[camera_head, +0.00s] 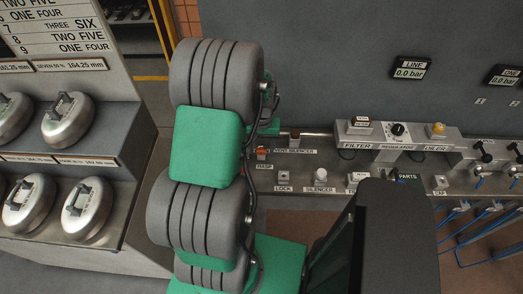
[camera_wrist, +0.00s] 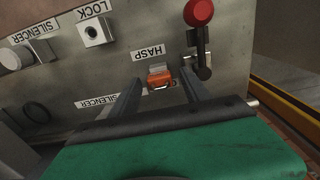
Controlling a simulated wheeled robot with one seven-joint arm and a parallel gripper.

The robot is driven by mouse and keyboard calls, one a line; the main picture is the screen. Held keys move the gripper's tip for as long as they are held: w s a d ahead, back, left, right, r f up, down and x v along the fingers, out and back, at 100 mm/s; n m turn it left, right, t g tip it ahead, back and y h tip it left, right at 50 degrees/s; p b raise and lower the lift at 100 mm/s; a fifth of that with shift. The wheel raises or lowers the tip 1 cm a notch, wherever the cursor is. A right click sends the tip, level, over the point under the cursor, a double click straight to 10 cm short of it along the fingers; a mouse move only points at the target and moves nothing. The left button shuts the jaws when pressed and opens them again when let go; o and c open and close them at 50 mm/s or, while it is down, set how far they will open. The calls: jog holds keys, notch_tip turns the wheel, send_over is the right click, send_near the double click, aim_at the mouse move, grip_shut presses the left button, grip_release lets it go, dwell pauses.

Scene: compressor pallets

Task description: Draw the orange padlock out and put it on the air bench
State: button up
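The small orange padlock (camera_wrist: 160,78) sits at a grey metal fitting beside the HASP label (camera_wrist: 147,54) in the wrist view. In the head view the padlock (camera_head: 262,154) is a small orange spot just right of my arm. My gripper (camera_wrist: 162,86) has its two dark fingers apart, one on each side of the padlock. I see no contact, and cannot tell whether the fingertips reach its depth. The air bench (camera_head: 315,178) is the grey metal bench with labelled spots. The gripper is mostly hidden behind my arm in the head view.
A red-knobbed lever (camera_wrist: 199,40) stands close to the right finger in the wrist view. The LOCK fitting (camera_head: 284,176) and a white silencer (camera_head: 320,175) stand on the bench. A raised regulator block (camera_head: 398,138) is behind. Round metal parts fill a rack (camera_head: 120,115) at left.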

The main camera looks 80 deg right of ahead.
aim_at(261, 146)
jog(key=shift+c, duration=0.5)
grip_shut()
jog(key=shift+r, duration=0.15)
jog(key=shift+r+p, duration=2.1)
jog(key=shift+r, duration=0.75)
